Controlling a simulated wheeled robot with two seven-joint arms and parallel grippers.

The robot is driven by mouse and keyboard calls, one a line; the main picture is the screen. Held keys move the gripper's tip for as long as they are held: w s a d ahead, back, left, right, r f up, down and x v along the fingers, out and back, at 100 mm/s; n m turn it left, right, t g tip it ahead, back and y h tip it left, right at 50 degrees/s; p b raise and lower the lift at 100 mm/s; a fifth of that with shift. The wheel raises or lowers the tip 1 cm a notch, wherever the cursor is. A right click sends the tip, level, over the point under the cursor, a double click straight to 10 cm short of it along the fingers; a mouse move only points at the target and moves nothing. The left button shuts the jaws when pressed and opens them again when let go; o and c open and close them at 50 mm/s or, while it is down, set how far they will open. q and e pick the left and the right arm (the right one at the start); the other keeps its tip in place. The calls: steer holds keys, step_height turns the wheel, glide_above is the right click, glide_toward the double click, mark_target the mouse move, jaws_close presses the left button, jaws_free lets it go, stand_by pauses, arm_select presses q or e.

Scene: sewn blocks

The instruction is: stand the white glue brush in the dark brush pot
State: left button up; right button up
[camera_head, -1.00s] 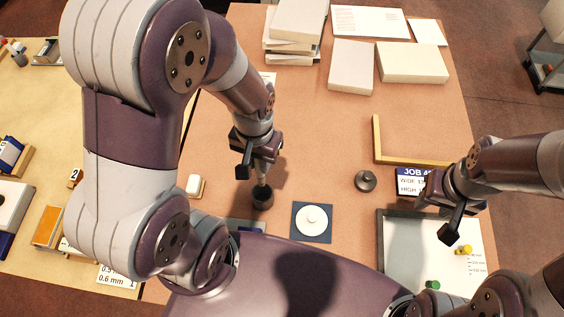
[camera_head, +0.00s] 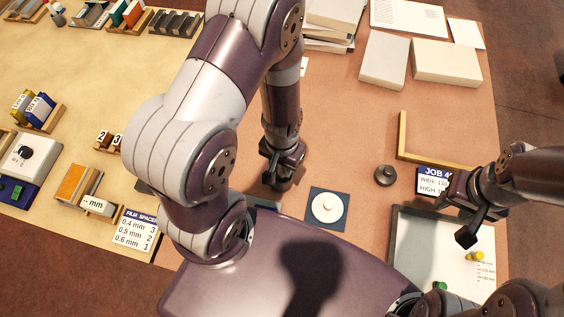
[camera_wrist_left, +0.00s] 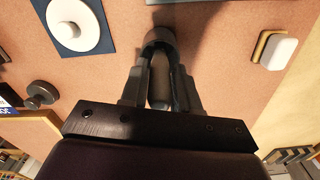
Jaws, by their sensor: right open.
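The dark brush pot (camera_head: 282,184) stands on the reddish-brown board, mostly hidden under my left gripper in the head view. In the left wrist view its dark rim (camera_wrist_left: 160,36) shows just beyond the fingertips. My left gripper (camera_head: 281,168) points down right over the pot. Its fingers lie close on both sides of the pale glue brush (camera_wrist_left: 159,78), which runs upright toward the pot's mouth. The brush's lower end is hidden, so I cannot tell whether it touches the bottom. My right gripper (camera_head: 472,226) is open and empty above the grey-rimmed white tray.
A white disc (camera_head: 326,207) on a dark blue square lies right of the pot. A dark round knob (camera_head: 385,175) and a wooden corner fence (camera_head: 402,138) are further right. The grey-rimmed tray (camera_head: 398,240) is at front right. Stacked pale blocks stand at the back.

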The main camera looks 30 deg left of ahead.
arm_select(q)
steer(key=shift+o, duration=0.8)
steer(key=shift+w, duration=0.15)
steer(key=shift+r, duration=0.1)
steer(key=shift+r, duration=0.3)
step_height(320, 180, up, 14)
steer(key=t, duration=0.1)
steer(key=shift+w+a+f+b, duration=0.15)
steer(key=shift+a+b, duration=0.05)
steer(key=shift+b, duration=0.25)
